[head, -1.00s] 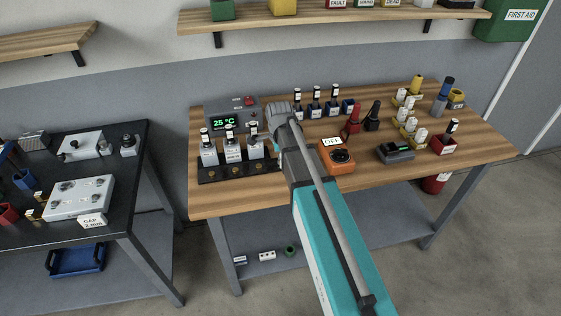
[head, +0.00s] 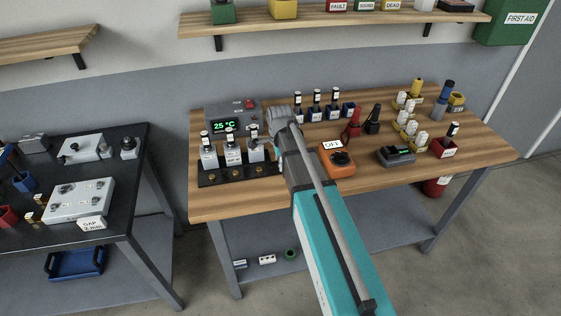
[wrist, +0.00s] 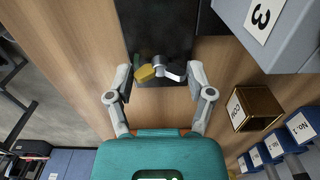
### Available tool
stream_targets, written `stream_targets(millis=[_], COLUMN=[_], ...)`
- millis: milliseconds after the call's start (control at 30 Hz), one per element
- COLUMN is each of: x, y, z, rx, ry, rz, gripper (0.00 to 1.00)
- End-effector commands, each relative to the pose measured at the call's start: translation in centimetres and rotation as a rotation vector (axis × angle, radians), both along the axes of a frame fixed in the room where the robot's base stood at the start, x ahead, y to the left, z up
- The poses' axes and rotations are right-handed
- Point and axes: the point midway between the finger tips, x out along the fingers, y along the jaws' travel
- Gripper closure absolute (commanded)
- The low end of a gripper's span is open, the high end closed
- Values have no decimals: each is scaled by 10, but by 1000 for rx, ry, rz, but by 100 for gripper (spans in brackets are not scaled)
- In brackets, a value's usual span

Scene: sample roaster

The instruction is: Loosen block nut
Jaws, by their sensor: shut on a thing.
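The black block strip (head: 222,181) lies at the front left of the wooden bench, with three grey numbered blocks behind brass nuts. In the wrist view, the grey block marked 3 (wrist: 275,30) is at the upper right, beside the dark strip (wrist: 152,25). A brass nut (wrist: 147,72) shows near the strip's end, between the fingers of my gripper (wrist: 162,72). My gripper is shut on this nut; the dark fingertips partly hide it and the exact contact is hard to see. In the head view, my arm hides the fingers.
A grey controller (head: 232,115) reading 25 °C stands behind the blocks. An orange device (head: 337,160) marked OFF is to the right. In the wrist view, a brown box (wrist: 255,108) and several blue labelled holders lie to the right. Bare wood shows at the bench's front edge.

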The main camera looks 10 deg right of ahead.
Motion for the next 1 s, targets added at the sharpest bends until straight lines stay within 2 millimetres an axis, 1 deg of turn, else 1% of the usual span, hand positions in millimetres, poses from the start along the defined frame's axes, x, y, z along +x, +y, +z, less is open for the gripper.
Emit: stream_targets(millis=[267, 467, 667, 1000], x=[0, 0, 0, 0], y=[0, 0, 0, 0], z=[0, 0, 0, 0], rx=[-4, -3, -3, -2], ry=[0, 0, 0, 0], rz=[52, 154, 310, 629], gripper=[79, 79, 79, 79])
